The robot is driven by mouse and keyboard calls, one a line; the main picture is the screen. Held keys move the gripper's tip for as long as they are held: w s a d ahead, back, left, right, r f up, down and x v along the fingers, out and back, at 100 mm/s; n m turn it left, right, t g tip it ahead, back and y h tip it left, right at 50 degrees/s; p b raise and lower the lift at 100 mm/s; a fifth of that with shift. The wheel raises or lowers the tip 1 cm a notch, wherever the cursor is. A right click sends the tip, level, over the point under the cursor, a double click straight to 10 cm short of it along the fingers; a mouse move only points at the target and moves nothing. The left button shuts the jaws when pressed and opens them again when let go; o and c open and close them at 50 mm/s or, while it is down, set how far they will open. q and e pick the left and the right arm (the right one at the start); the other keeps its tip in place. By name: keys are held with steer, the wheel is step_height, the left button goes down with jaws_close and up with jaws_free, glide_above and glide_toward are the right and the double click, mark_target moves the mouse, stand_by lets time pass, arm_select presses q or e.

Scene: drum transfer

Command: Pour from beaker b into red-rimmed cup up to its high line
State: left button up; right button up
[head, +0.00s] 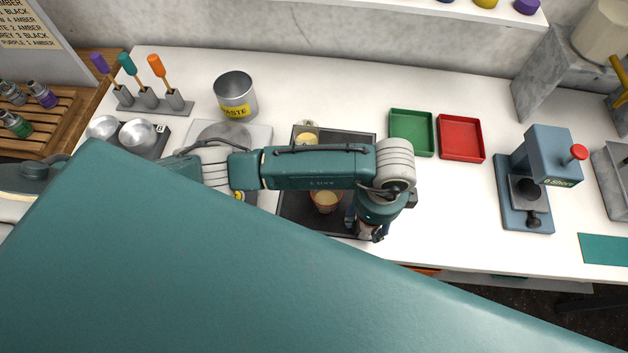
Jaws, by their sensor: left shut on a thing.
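The red-rimmed cup (325,200) stands on the dark tray (291,212), below my left arm's forearm, with pale yellowish contents inside. Its lines cannot be read from here. My left gripper (368,230) points down at the tray's right front corner, right of the cup. It is shut on a small vessel, mostly hidden by the gripper and wrist. I cannot read any label on it, so I cannot tell if it is beaker b. Another vessel (306,136) with pale contents is at the tray's back left, partly behind the forearm. My right gripper is not in view.
A metal waste can (234,95) stands behind the tray. Green (411,133) and red (460,138) trays lie to its right, then a blue-grey press (544,160). Metal bowls (137,135) are at left. The counter right of my gripper is clear.

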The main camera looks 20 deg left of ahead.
arm_select(q)
steer(key=shift+s+d+f, duration=0.1)
steer(key=shift+s+d, duration=0.15)
steer(key=shift+s, duration=0.25)
steer(key=shift+w, duration=0.1)
